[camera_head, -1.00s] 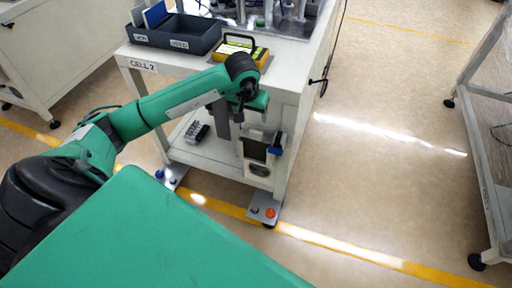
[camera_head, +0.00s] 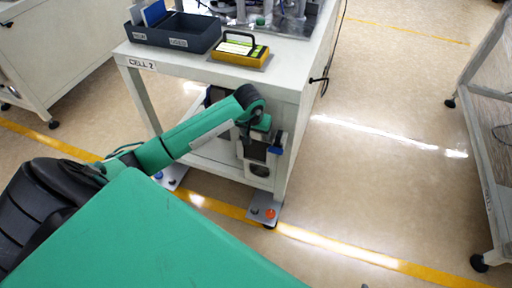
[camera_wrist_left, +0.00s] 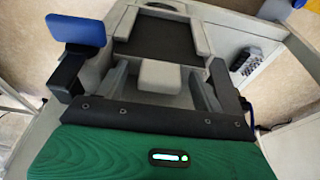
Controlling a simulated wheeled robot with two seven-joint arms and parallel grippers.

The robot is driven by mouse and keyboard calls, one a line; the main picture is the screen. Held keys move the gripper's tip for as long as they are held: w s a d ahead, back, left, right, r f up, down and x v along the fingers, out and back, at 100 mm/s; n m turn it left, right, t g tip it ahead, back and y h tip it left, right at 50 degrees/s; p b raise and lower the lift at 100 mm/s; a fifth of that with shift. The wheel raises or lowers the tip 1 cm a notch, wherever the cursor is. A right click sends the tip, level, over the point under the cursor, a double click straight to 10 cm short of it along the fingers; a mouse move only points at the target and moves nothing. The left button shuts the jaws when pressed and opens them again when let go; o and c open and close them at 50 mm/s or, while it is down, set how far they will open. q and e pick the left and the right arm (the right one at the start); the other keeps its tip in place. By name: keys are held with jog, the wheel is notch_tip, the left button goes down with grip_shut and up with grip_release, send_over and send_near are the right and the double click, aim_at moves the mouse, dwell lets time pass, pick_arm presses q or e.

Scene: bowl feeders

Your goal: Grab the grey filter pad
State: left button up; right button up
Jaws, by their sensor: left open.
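The grey filter pad appears to be the dark flat panel (camera_wrist_left: 165,43) inside a light grey frame in the left wrist view. A light grey tab (camera_wrist_left: 160,77) stands at its near edge. My left gripper (camera_wrist_left: 160,86) is open, with one finger on each side of this tab and visible gaps to both. I cannot tell how deep the fingers reach. In the head view my left gripper (camera_head: 257,133) is at the framed housing on the front of the cell 2 cart, and my arm hides most of the pad. My right gripper is not in view.
A blue-ended lever (camera_wrist_left: 77,30) stands close beside the left finger. A ribbed block (camera_wrist_left: 247,62) lies on the lower shelf. Open floor lies right.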

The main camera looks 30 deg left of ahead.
pick_arm(q)
jog(key=c, duration=1.3)
